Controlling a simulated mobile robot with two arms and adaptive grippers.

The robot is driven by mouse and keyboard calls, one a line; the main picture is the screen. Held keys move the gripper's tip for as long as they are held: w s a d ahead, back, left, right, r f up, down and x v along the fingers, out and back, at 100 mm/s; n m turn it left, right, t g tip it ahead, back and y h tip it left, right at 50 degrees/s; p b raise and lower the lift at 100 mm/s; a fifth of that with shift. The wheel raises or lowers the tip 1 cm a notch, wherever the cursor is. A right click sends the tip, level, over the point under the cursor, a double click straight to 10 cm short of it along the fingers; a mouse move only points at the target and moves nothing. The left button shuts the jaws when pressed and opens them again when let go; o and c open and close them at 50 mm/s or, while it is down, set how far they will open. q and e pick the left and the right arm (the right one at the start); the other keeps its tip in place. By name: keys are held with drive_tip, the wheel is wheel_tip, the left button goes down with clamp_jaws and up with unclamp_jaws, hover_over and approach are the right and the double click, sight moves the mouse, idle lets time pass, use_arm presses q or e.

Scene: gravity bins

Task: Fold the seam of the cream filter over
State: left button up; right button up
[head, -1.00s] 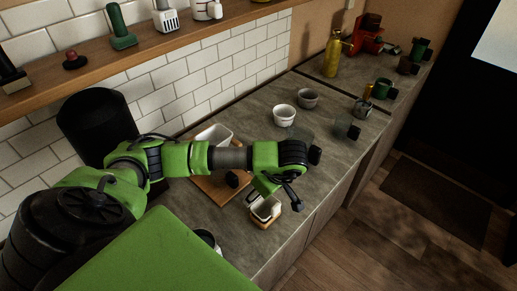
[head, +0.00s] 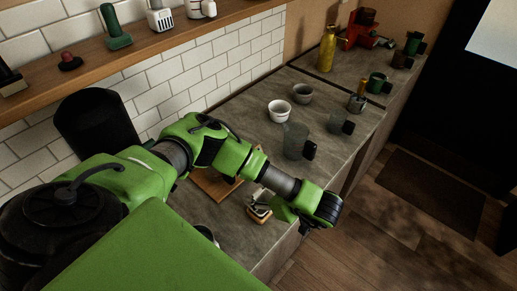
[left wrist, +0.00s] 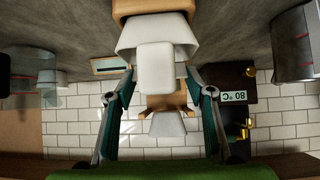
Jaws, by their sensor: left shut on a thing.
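The cream filter (left wrist: 128,40) shows large at the top of the left wrist view, with a pale flap (left wrist: 155,68) hanging between my fingers. It is by a wooden stand (left wrist: 150,8). In the head view the stand and filter (head: 260,199) sit near the counter's front edge, partly hidden by my arm. My left gripper (left wrist: 160,76) has a finger on each side of the flap and is shut on the filter. In the head view my wrist bends back toward the filter from the right. The seam itself is not distinct. My right gripper is not in view.
A wooden board (head: 212,185) lies behind the arm. A glass vessel (head: 295,142), a white cup (head: 279,112) and a grey bowl (head: 302,94) stand farther along the counter (head: 245,118). A dark box marked 80 °C (left wrist: 225,85) shows in the wrist view.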

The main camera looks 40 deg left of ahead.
use_arm(q)
drive_tip(key=shift+d+f+y, duration=0.1)
drive_tip(key=shift+d+y, duration=0.05)
drive_tip(key=shift+y, duration=0.25)
idle(0.3)
drive_tip(key=o, duration=1.1)
drive_tip(key=shift+o, duration=0.2)
drive_tip(key=shift+d+r, duration=0.2)
drive_tip(key=shift+d, duration=0.2)
drive_tip(key=v, duration=1.1)
drive_tip(key=shift+s, duration=0.1)
